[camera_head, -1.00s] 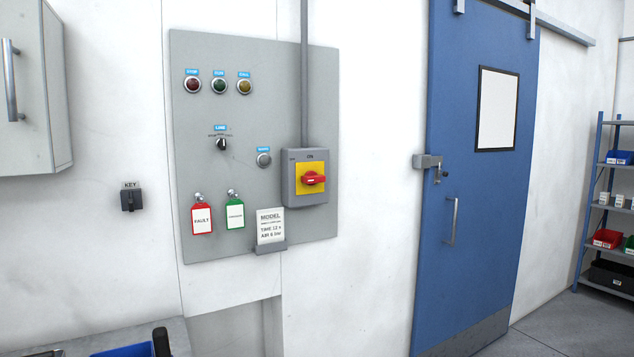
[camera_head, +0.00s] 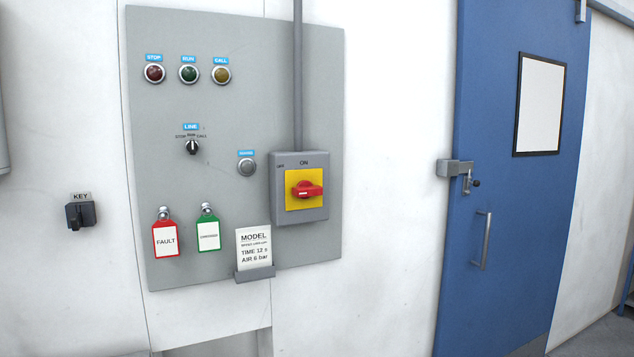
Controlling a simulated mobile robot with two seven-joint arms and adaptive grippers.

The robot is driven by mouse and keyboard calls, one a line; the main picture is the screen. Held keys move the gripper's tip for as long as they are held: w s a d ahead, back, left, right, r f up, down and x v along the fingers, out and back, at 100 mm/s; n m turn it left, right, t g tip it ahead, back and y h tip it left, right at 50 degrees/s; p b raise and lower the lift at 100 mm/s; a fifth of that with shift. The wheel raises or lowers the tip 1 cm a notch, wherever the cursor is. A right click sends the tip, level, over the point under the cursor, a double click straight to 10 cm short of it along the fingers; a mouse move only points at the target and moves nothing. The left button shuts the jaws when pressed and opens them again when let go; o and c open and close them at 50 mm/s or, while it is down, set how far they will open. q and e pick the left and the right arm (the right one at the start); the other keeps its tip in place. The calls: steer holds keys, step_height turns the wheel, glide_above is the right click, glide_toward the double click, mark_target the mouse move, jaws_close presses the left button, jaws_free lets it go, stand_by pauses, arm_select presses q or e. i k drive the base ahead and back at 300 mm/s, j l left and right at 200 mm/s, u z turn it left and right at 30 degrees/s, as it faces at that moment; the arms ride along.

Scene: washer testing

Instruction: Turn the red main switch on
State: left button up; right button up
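The red main switch (camera_head: 307,190) is a rotary handle on a yellow plate (camera_head: 297,203), set in a grey box (camera_head: 285,217) at the lower right of the grey wall panel. An ON label is at the top of the box and a smaller label, likely OFF, at its upper left. Neither of my grippers shows in the head view.
The panel (camera_head: 225,110) also carries STOP (camera_head: 154,73), RUN (camera_head: 189,73) and CALL (camera_head: 221,74) lamps or buttons, a LINE selector (camera_head: 192,147), and red and green tags. A KEY switch (camera_head: 80,211) is left. A blue door (camera_head: 500,180) stands right.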

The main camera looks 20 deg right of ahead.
mark_target(305, 189)
steer(key=i+l+u, duration=0.1)
steer(key=l, duration=0.25)
steer(key=i+l, duration=0.2)
steer(key=l, duration=0.15)
steer(key=i+l+u, duration=0.15)
steer(key=l, duration=0.25)
steer(key=i+l, duration=0.15)
steer(key=l, duration=0.2)
steer(key=i+l+u, duration=0.15)
steer(key=l, duration=0.25)
steer(key=i+l, duration=0.1)
steer(key=l, duration=0.3)
steer(key=i+l+u, duration=0.15)
steer(key=l, duration=0.25)
steer(key=k, duration=0.05)
